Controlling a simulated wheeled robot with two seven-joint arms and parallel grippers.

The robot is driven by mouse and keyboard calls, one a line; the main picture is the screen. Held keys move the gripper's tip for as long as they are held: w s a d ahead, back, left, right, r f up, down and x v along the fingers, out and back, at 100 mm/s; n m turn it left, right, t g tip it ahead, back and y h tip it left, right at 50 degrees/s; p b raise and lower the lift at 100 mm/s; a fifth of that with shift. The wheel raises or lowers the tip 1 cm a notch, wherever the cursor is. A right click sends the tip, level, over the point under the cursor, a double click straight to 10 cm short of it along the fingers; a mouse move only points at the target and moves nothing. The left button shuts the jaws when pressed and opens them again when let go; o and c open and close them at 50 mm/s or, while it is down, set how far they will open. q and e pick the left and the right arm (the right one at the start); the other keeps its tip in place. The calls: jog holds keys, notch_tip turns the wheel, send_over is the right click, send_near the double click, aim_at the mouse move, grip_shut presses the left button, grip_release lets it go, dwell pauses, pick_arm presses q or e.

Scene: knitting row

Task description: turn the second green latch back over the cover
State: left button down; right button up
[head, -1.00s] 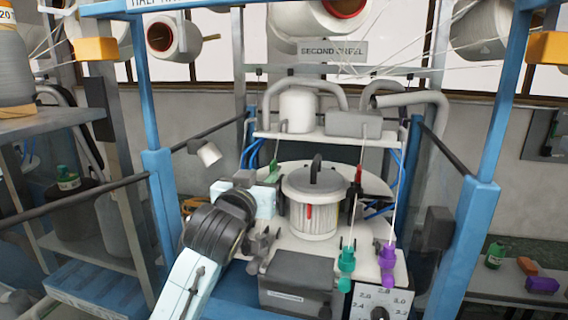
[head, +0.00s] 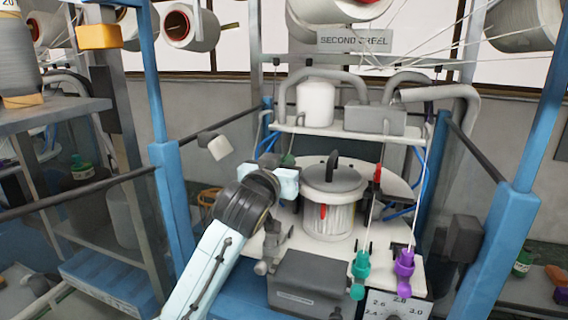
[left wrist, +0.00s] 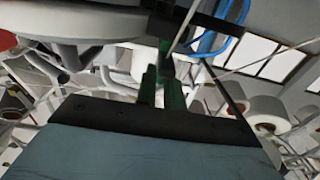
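The cover (head: 331,176) is a round grey lid with a dark upright handle, sitting on a ribbed white cylinder. A green latch (head: 288,160) shows at the left of the cover, partly hidden by my left gripper (head: 286,178), which is close beside it. In the left wrist view, my left gripper (left wrist: 160,84) has two narrow dark green parts close together in front of its black palm. A green piece (left wrist: 165,52) is just beyond them. I cannot tell whether the fingers are closed on it. My right gripper is not in view.
A red latch (head: 377,174) stands right of the cover and a red marker (head: 323,211) is on the cylinder's front. Teal (head: 360,268) and purple (head: 404,265) fittings hang at the front right on threads. Blue posts (head: 176,205) flank the machine. A grey box (head: 308,282) is in front.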

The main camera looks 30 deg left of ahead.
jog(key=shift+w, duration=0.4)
pick_arm(q)
jog(key=shift+d+n+y, duration=0.1)
jog(key=shift+n+y, duration=0.2)
jog(key=shift+w+d+n+g+y, duration=0.15)
jog(key=shift+n+g+y, duration=0.3)
jog(key=shift+y, duration=0.45)
jog(key=shift+w+d+n+g+y+b, duration=0.1)
jog(key=shift+d+n+g+y+b, duration=0.05)
jog(key=shift+n+g+y+b, duration=0.95)
jog(key=shift+w+d+n+g+y+b, duration=0.15)
jog(key=shift+n+g+y+b, duration=0.6)
jog(key=shift+y, duration=0.55)
jog(key=shift+w+d+n+g+y+b, duration=0.15)
jog(key=shift+n+g+y+b, duration=0.55)
jog(key=shift+n+y, duration=0.45)
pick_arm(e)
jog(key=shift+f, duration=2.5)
pick_arm(q)
jog(key=shift+s, duration=0.1)
